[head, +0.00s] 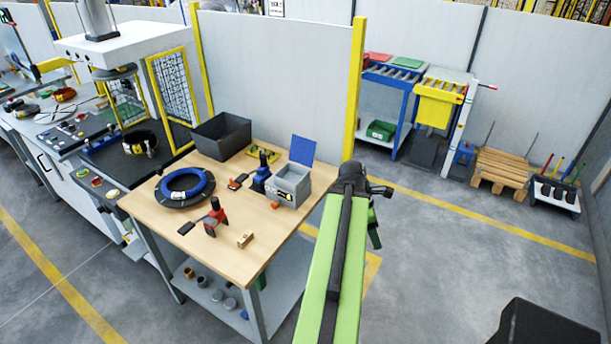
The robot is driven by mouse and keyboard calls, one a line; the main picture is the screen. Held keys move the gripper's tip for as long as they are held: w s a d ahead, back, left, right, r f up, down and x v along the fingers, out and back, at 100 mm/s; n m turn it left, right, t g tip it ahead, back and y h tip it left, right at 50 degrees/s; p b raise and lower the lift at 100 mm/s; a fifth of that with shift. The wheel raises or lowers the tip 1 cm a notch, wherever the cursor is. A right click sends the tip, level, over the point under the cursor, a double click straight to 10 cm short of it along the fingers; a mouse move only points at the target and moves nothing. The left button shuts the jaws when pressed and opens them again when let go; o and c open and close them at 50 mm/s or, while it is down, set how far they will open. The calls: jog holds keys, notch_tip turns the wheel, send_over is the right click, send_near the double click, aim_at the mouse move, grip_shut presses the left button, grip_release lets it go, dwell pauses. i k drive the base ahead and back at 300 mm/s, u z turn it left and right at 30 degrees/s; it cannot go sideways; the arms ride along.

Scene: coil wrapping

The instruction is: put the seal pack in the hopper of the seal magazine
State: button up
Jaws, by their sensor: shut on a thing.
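A grey open-topped box (292,182) with a raised blue flap (303,150) stands near the right edge of the wooden table. It looks like the seal magazine with its hopper. A blue and black tool (261,178) stands at its left. My green arm rises from the bottom of the head view, and its dark elbow is just right of the box. My gripper is hidden behind the arm, with whatever it holds. I cannot make out the seal pack for sure. A small tan block (245,240) lies on the table's front part; I cannot tell what it is.
The wooden table (240,268) also bears a blue coil on a black ring (185,186), a red-handled tool (214,217) and a dark open bin (221,136). A yellow post (355,75) and pale panels stand behind.

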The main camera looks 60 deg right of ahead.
aim_at(293, 181)
jog(key=u, duration=0.25)
jog(key=i, duration=1)
jog(key=z, duration=0.3)
